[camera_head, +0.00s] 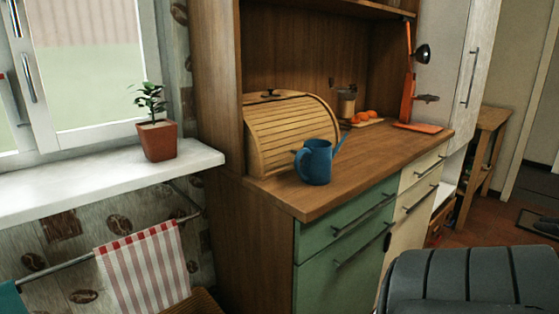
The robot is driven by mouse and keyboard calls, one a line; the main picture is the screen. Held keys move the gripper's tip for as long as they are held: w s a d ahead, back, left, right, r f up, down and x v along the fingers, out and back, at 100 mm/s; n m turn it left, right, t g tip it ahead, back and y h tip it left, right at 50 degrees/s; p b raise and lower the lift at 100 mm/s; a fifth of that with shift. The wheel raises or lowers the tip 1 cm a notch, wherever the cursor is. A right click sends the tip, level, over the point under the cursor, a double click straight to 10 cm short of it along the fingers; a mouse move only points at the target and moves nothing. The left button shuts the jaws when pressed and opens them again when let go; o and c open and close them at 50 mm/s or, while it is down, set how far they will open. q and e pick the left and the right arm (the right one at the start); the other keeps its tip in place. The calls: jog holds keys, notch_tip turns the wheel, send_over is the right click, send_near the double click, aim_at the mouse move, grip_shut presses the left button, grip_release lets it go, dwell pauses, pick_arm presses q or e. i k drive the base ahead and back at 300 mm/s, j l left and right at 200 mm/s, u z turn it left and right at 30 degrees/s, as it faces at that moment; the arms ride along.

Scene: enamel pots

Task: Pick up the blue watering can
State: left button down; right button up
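The blue watering can (316,164) stands upright on the wooden cabinet counter (365,170), near its front left corner. Its spout points up to the right and its handle is on the left side. It stands just in front of the wooden roll-top bread box (292,130). Neither of my grippers is in the head view.
A potted plant (157,138) stands on the white windowsill (95,180) at left. An orange appliance (408,95) and a board with orange fruits (363,118) are farther back. A dark ribbed seat (470,278) is at the lower right. The counter right of the can is clear.

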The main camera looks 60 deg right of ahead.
aim_at(317, 155)
jog(key=z, duration=1.95)
